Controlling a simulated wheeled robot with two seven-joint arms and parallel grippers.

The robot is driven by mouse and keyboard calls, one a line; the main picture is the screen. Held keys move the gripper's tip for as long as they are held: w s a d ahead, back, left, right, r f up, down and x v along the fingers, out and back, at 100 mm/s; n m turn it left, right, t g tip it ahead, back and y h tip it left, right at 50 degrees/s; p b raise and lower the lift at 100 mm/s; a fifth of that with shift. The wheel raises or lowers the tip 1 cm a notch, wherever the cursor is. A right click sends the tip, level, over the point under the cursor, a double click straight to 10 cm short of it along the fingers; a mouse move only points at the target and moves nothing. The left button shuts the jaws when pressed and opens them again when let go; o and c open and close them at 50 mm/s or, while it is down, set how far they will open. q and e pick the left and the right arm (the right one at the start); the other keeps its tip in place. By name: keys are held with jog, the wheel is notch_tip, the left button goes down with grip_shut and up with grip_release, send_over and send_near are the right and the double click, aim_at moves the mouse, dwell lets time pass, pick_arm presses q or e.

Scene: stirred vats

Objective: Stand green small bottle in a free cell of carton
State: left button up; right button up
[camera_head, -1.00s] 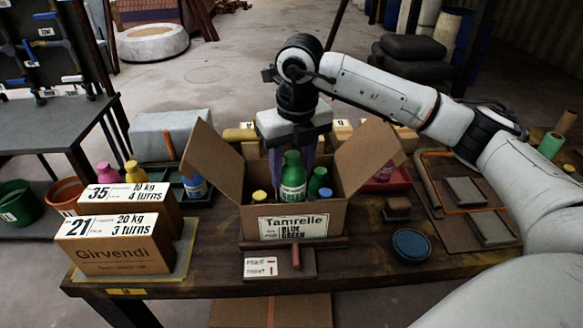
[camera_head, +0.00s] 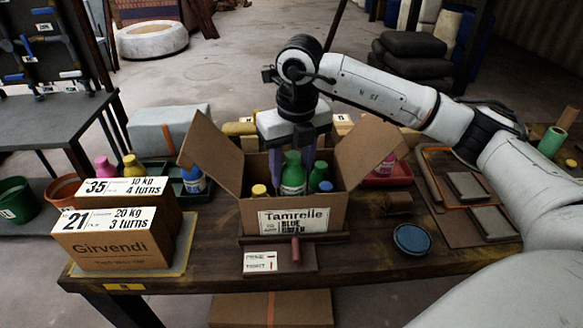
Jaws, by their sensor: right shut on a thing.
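The open carton (camera_head: 264,219), labelled Tamrelle, stands on the table with its side flaps spread. My right gripper (camera_head: 292,165) reaches down into it from behind, shut on a green small bottle (camera_head: 292,182) with a green cap. The bottle is upright, its lower part hidden behind the carton's front wall. I cannot tell whether its base touches the carton floor. Another green bottle (camera_head: 318,176) stands right beside it. A yellow cap (camera_head: 259,190) shows at the carton's left and a blue cap (camera_head: 326,186) at its front right. My left gripper is not in view.
Two labelled boxes (camera_head: 112,252) stand at the left on the table. A blue-and-white bottle (camera_head: 194,181) sits in a dark tray left of the carton. A red tray (camera_head: 388,176), a round blue lid (camera_head: 411,238) and grey pads (camera_head: 490,222) lie to the right.

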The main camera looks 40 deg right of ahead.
aim_at(290, 152)
dwell(0.3)
jog(key=o, duration=1.3)
jog(key=shift+r+p, duration=0.4)
jog(key=shift+r, duration=0.1)
notch_tip(290, 152, up, 6)
jog(key=p, duration=0.4)
jog(key=shift+r+p, duration=1.3)
jog(key=shift+r, duration=0.3)
jog(key=shift+f, duration=0.1)
